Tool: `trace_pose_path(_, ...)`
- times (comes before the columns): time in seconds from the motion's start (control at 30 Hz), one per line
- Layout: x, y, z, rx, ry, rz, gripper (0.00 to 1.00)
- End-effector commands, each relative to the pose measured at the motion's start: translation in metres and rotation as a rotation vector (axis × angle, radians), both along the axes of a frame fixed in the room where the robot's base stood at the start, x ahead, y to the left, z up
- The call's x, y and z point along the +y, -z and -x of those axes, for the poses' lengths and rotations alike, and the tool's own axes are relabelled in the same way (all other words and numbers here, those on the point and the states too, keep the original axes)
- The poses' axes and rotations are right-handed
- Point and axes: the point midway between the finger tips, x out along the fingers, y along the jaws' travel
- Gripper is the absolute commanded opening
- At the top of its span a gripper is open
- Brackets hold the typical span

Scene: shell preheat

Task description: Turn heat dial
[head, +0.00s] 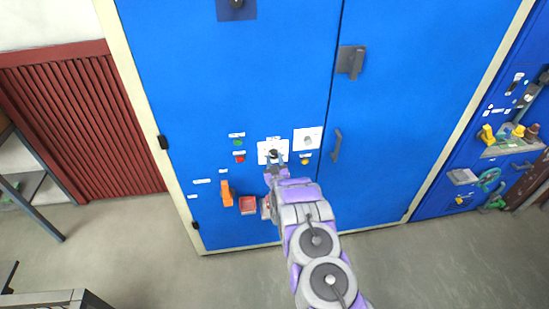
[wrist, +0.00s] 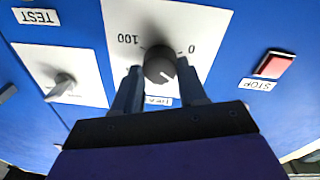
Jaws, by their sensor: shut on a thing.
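The heat dial is a dark round knob (wrist: 160,66) on a white plate (wrist: 205,18) marked 0 and 100, seen upside down in the wrist view. A light pointer line shows on the knob's face. A label below the knob is partly hidden by my gripper. My gripper (wrist: 160,88) is shut on the knob, one finger on each side of it. In the head view my gripper (head: 276,166) reaches up to the dial (head: 273,154) on the blue cabinet door.
A TEST switch (wrist: 63,82) on a white plate is left of the dial in the wrist view; a red STOP button (wrist: 273,65) is right. In the head view an orange handle (head: 227,193) and a red box (head: 248,205) sit lower left. A door handle (head: 337,145) is to the right.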

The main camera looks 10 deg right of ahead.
Motion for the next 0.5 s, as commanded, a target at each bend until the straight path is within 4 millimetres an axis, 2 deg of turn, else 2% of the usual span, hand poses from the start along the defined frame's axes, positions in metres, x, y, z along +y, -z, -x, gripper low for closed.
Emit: trace_pose_path(0.5, 0.001, -0.0006, 0.0003, 0.002, -0.003, 0.492, 0.11)
